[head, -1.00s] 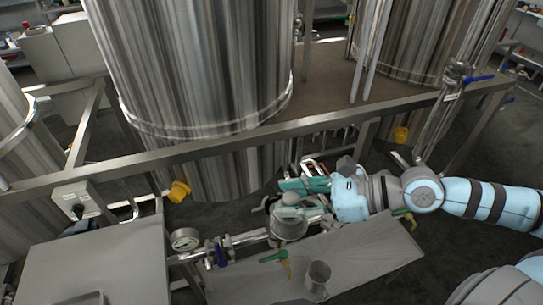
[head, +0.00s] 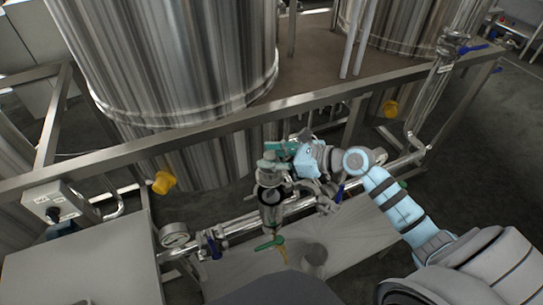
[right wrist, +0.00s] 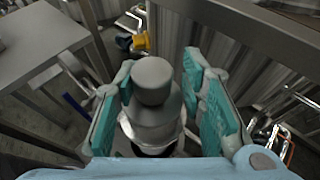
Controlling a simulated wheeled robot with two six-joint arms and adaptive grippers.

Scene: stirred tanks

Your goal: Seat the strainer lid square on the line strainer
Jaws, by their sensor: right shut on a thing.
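The grey strainer lid (head: 268,165), with a rounded knob, is in my right gripper (head: 279,156). In the right wrist view, the lid (right wrist: 152,82) stands between the two teal finger pads of that gripper (right wrist: 160,100). In the head view the lid is just above the line strainer (head: 269,214), an upright metal body on the pipe run with a dark opening at its top. A visible gap separates lid and opening. Whether the lid is exactly centred over it cannot be told. My left gripper is not in view.
A pressure gauge (head: 174,235) and a blue-handled valve (head: 213,243) are on the pipe to the left. A green handle (head: 269,243) hangs below the strainer. A metal cup (head: 314,254) stands on the grey tray (head: 362,229). A steel rail (head: 215,133) and large tank lie behind.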

